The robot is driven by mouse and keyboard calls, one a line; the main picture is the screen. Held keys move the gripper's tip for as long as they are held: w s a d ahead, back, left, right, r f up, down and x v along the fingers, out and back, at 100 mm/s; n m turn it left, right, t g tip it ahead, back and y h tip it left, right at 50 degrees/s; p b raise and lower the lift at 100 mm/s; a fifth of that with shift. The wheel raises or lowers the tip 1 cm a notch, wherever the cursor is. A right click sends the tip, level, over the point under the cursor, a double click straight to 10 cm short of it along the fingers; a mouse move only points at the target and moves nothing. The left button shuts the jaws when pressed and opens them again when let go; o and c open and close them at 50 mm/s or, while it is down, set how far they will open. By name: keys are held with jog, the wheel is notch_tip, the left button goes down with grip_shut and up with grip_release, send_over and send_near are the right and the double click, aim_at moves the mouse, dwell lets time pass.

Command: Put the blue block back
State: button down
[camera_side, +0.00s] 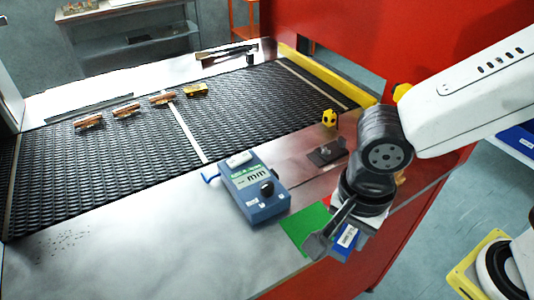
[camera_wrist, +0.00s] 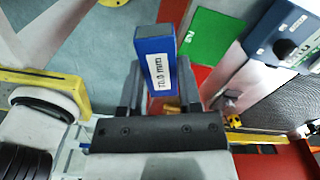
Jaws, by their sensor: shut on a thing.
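The blue block (camera_wrist: 155,62) is a rectangular bar with a white label reading "70.0 mm". It stands between the two fingers of my gripper (camera_wrist: 158,85) in the wrist view, with its far end sticking out beyond them. In the side view, part of the blue block (camera_side: 347,237) shows at my gripper (camera_side: 334,243), beside the right edge of a green patch (camera_side: 303,229) on the metal table. The green patch also shows in the wrist view (camera_wrist: 208,40). My gripper is shut on the block. Whether the block touches anything below cannot be told.
A blue instrument (camera_side: 255,198) with a black knob and a display marked "mm" stands left of the green patch. Behind it is the black mesh belt (camera_side: 150,155) with several copper-coloured pieces. A dark plate (camera_side: 327,152) and a yellow part (camera_side: 329,118) lie nearby. The front-left metal surface is clear.

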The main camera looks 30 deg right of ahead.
jog(key=shift+s+a, duration=0.15)
jog(key=shift+s, duration=0.1)
jog(key=w+a+f, duration=0.4)
jog(key=w+a, duration=0.1)
jog(key=w, duration=0.3)
send_over(264, 255)
jog(key=s, duration=0.1)
jog(key=f, duration=0.4)
jog(key=shift+d+f, duration=0.15)
jog(key=shift+d, duration=0.2)
jog(key=shift+w+a+f, duration=0.3)
jog(key=shift+f, duration=0.2)
jog(key=shift+f, duration=0.1)
jog(key=shift+w+a+f, duration=0.1)
jog(key=shift+w+f, duration=0.1)
jog(key=shift+f, duration=1.5)
jog(key=shift+f, duration=0.15)
